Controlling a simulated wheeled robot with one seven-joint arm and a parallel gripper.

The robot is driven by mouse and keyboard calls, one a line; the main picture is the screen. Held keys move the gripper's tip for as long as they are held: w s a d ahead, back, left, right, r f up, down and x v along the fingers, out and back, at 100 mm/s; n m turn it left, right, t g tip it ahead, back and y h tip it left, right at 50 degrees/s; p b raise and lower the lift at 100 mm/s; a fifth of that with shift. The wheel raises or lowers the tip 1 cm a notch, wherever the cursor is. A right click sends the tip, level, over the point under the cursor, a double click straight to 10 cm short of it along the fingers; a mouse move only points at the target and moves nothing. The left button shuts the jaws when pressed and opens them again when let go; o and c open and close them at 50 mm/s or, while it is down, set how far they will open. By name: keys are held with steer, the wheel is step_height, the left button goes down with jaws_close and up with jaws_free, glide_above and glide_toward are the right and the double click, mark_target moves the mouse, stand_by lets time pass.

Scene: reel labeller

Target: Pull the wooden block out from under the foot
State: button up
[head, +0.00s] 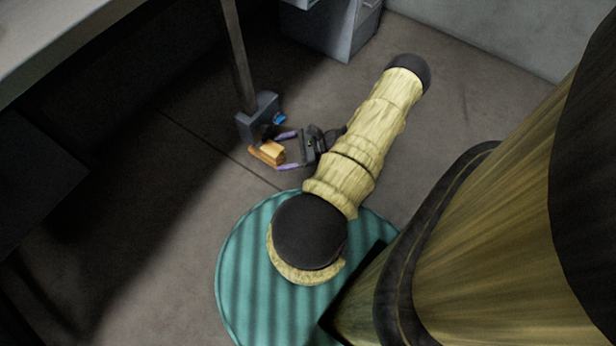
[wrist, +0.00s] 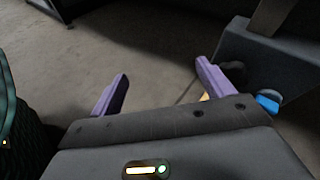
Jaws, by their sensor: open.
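The wooden block (head: 269,153) is small and orange-brown and lies low by the grey foot (head: 246,129) at the bottom of a table leg. Whether its far end is under the foot is hard to tell. My gripper (head: 281,150) is open, with its purple fingers pointing left at the block. In the head view one finger is on each side of the block's near end, with no clear grip. In the wrist view the fingers (wrist: 160,84) are spread, and only a sliver of block (wrist: 205,97) shows by the right finger. The foot (wrist: 260,62) stands at right there.
A blue piece (head: 279,119) sits on the foot's side. The table leg (head: 238,55) rises from the foot to a pale tabletop (head: 50,40). A grey cabinet (head: 335,30) stands behind. A round teal striped plate (head: 240,260) is in front. Floor left of the block is clear.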

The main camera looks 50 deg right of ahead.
mark_target(271, 150)
steer(key=s+d+f+m+t+h+b, duration=0.1)
steer(key=d+f+m+t+h+b, duration=0.1)
steer(key=f, duration=0.4)
steer(key=s+d+f+m+t+h+b, duration=0.1)
steer(key=d+f+m+t+h+b, duration=0.1)
steer(key=f+m+h+b, duration=0.1)
steer(key=s+d+f+m+t+h+b, duration=0.1)
steer(key=f+m+b, duration=0.3)
steer(key=f, duration=0.6)
steer(key=shift+s+d+f+t+h+b, duration=0.1)
steer(key=shift+s+d+t+h+b, duration=0.2)
steer(key=shift+d+t+h+b, duration=0.5)
steer(key=shift+s+d+f+m+t+h, duration=0.15)
steer(key=shift+f+m+t+h, duration=0.15)
steer(key=shift+m+h, duration=0.2)
steer(key=shift+r, duration=0.15)
steer(key=w+b, duration=0.1)
steer(key=w, duration=0.4)
steer(key=w+a+b, duration=0.1)
steer(key=w, duration=0.4)
steer(key=w+b, duration=0.1)
steer(key=w, duration=0.5)
steer(key=shift+a, duration=0.25)
steer(key=shift+w+b, duration=0.3)
steer(key=shift+w, duration=0.4)
steer(key=c, duration=1.2)
